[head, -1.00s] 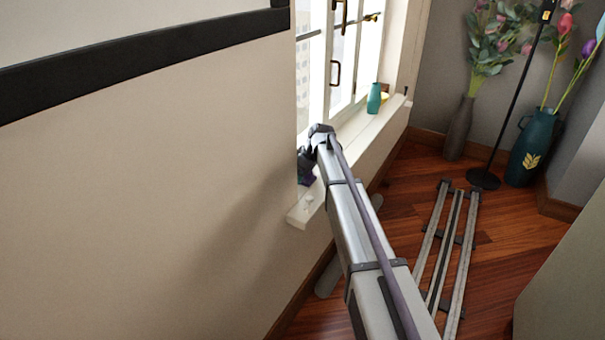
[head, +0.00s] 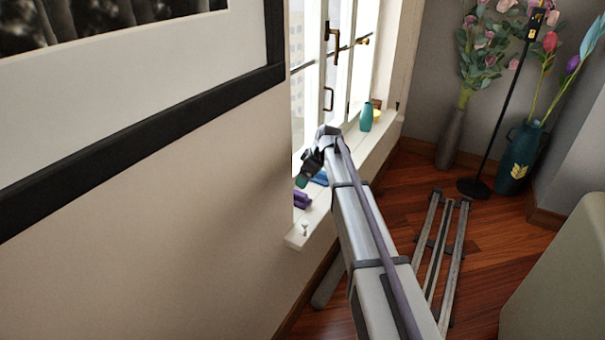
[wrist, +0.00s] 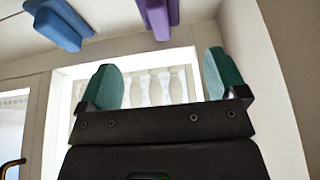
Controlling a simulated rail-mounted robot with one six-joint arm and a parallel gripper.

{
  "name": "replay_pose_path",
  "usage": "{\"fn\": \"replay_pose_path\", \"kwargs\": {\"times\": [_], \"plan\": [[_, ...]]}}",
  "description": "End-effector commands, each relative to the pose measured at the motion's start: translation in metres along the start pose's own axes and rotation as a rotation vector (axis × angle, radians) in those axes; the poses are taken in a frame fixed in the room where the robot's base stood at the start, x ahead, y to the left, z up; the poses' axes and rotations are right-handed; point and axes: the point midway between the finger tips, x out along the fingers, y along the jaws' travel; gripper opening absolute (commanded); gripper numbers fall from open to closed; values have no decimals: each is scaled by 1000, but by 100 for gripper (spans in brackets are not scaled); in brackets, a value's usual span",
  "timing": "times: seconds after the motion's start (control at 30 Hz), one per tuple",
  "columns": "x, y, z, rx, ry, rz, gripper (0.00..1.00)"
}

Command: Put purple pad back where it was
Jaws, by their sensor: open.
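The purple pad (head: 301,198) rests on the white window sill (head: 318,213), near its left end in the head view. In the wrist view the purple pad (wrist: 158,10) shows at the top edge, partly cut off, beyond the fingertips. My gripper (head: 304,178) is just above and behind the pad in the head view. In the wrist view my gripper (wrist: 161,72) has its two green-padded fingers wide apart with nothing between them. The pad is apart from the fingers.
A blue block (head: 320,178) lies on the sill near the pad, also in the wrist view (wrist: 58,22). The window (head: 338,60) backs the sill; a framed picture (head: 130,125) hangs left.

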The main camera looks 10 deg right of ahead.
Motion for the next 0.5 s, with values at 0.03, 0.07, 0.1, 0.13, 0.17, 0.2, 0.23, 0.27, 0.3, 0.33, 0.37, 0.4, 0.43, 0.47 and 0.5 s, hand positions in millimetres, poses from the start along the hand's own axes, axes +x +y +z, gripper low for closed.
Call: {"fn": "replay_pose_path", "kwargs": {"times": [0.03,0.07,0.1,0.13,0.17,0.2,0.23,0.27,0.3,0.33,0.37,0.4,0.43,0.47,0.5], "plan": [[-11,0,-2,0,0,0,90],[-12,0,-1,0,0,0,90],[-12,0,-1,0,0,0,90],[-12,0,0,0,0,0,90],[-11,0,0,0,0,0,90],[-11,-4,3,6,-4,-1,90],[-12,-11,7,18,-10,-1,90],[-13,-22,13,40,-21,-2,90],[-16,-42,24,82,-40,-3,90],[-20,-61,36,125,-61,-3,90],[-24,-82,48,174,-84,-3,90],[-30,-114,67,250,-121,3,90],[-35,-138,84,313,-151,11,90],[-41,-164,101,380,-183,21,90],[-49,-198,125,473,-225,41,90]]}}
